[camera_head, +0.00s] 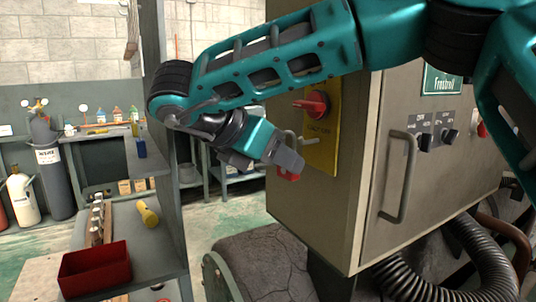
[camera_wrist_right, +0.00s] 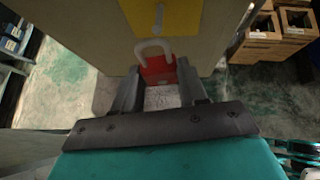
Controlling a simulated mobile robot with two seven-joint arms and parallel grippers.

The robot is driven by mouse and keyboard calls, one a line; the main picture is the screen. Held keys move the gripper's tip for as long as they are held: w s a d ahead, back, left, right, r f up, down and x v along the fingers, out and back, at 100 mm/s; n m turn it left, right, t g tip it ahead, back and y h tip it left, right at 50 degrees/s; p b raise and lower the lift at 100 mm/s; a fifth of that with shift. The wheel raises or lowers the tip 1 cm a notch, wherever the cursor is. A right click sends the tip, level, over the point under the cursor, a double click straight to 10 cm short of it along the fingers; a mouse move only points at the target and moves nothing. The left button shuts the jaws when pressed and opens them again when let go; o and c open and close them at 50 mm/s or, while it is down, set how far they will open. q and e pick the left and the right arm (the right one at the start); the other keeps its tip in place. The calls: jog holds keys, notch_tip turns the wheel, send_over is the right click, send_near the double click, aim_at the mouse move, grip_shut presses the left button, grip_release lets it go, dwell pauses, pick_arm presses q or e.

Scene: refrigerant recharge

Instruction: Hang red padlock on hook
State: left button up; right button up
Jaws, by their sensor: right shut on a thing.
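The red padlock (camera_head: 289,175) has a pale shackle that points up, seen most clearly in the wrist view (camera_wrist_right: 158,70). My right gripper (camera_head: 288,163) is shut on the padlock body, with one finger on each side in the wrist view (camera_wrist_right: 158,84). It holds the padlock beside the grey cabinet's side face, just below and left of the yellow plate (camera_head: 322,132). A red rotary switch (camera_head: 312,103) sits on that plate, above the padlock. Whether the shackle touches the plate is unclear. My left gripper is not in view.
The grey cabinet (camera_head: 315,220) fills the right, with a long door handle (camera_head: 401,178) and black hoses below. A red bin (camera_head: 95,270) and a yellow flashlight (camera_head: 148,214) lie on a shelf at lower left. Gas cylinders (camera_head: 50,165) stand at far left.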

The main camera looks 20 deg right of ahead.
jog(key=shift+w+d+r+p, duration=0.15)
jog(key=shift+d+p, duration=0.15)
jog(key=shift+d, duration=0.35)
jog(key=shift+w+d+p, duration=0.15)
jog(key=shift+d+p, duration=0.85)
jog(key=shift+d, duration=0.5)
jog(key=shift+f+b, duration=0.7)
jog(key=shift+b, duration=0.45)
jog(key=o, duration=1)
jog(key=shift+a, duration=0.1)
